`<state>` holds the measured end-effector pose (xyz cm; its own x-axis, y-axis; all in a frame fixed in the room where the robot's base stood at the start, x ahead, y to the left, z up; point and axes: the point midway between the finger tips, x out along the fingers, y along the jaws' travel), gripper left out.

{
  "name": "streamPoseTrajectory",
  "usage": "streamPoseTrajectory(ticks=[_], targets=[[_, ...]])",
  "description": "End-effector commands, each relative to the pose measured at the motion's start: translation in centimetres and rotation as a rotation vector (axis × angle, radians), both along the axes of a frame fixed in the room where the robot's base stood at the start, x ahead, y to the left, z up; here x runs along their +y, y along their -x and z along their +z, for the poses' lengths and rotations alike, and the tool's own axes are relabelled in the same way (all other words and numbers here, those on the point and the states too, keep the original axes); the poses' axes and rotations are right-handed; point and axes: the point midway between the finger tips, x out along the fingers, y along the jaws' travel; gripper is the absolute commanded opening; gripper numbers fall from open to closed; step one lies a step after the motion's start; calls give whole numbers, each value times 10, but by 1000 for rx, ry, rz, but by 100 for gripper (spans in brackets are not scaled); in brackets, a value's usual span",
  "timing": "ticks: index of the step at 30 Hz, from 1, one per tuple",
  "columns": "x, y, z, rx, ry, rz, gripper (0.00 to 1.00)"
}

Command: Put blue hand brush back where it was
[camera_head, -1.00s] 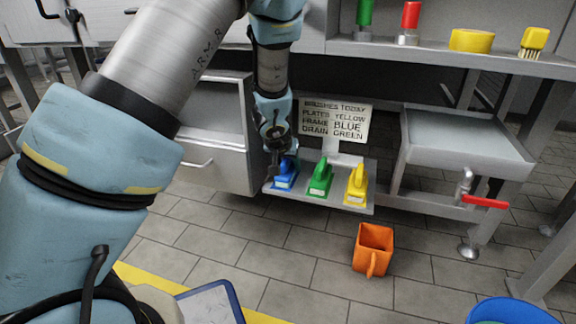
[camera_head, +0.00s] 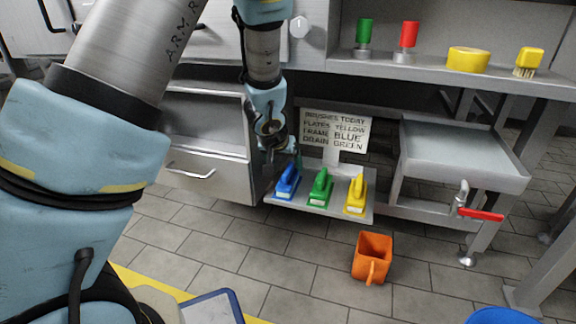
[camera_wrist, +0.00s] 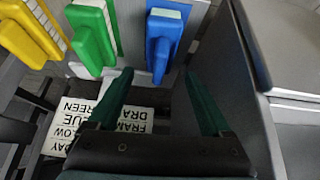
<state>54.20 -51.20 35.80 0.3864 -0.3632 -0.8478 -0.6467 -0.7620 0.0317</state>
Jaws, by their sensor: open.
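The blue hand brush (camera_head: 286,186) stands on a low grey shelf (camera_head: 335,208), at the left end of a row with a green brush (camera_head: 320,188) and a yellow brush (camera_head: 356,195). My gripper (camera_head: 284,166) is just above and behind the blue brush. In the wrist view my gripper (camera_wrist: 158,74) is open, and its two dark green fingers are apart and empty. The blue brush (camera_wrist: 164,35) shows just beyond the fingertips, with its handle end in line with the gap. I cannot tell whether the handle touches a finger.
A sign (camera_head: 336,131) stands behind the brushes. A drawer cabinet (camera_head: 215,165) is close left of my gripper. An orange jug (camera_head: 372,258) stands on the floor. A steel sink (camera_head: 460,155) with a red-handled tap is right.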

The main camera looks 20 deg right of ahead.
Motion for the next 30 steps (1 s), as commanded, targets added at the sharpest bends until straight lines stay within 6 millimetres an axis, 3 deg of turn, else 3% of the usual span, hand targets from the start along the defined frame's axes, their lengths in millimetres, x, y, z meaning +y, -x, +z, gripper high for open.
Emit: streamPoseTrajectory(ticks=[1,3,9,30], targets=[[4,4,14,0,1,0,83],[8,10,24,1,1,-1,83],[17,18,41,-1,1,-1,83],[19,20,44,0,0,-1,83]])
